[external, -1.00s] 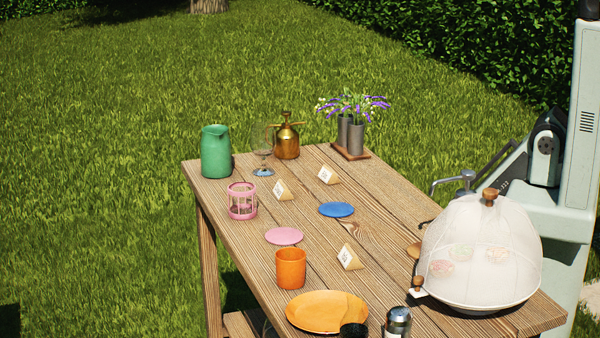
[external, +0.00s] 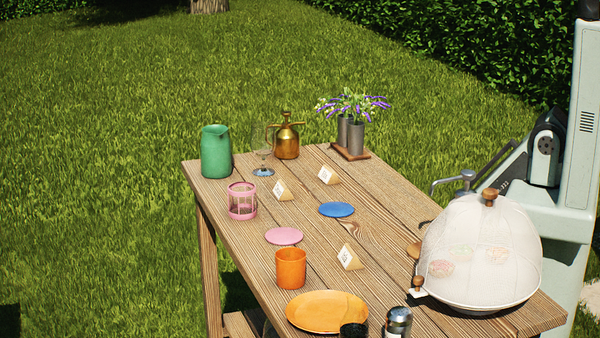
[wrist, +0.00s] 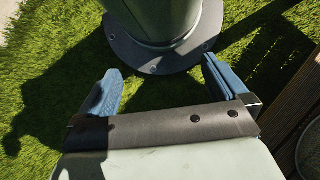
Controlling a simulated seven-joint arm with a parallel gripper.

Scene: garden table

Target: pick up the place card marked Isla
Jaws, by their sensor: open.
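Three small folded place cards stand on the wooden table in the external view. One card (external: 349,257) is near the middle, right of the orange cup. Another card (external: 282,190) is further back, near the wine glass. The third card (external: 328,175) is at the back, in front of the flower vases. Their marks are too small to read, so I cannot tell which says Isla. My gripper (wrist: 160,64) shows in the wrist view with its two blue fingers wide apart and nothing between them. It is over the grass beside my base, away from the cards; I cannot make it out in the external view.
A mesh food cover (external: 480,255) stands at the table's right. Around the cards are a blue disc (external: 337,209), pink disc (external: 284,236), orange cup (external: 291,269), pink holder (external: 242,202), green jug (external: 216,152), brass sprayer (external: 286,140) and orange plate (external: 326,311). A table edge (wrist: 285,100) shows right in the wrist view.

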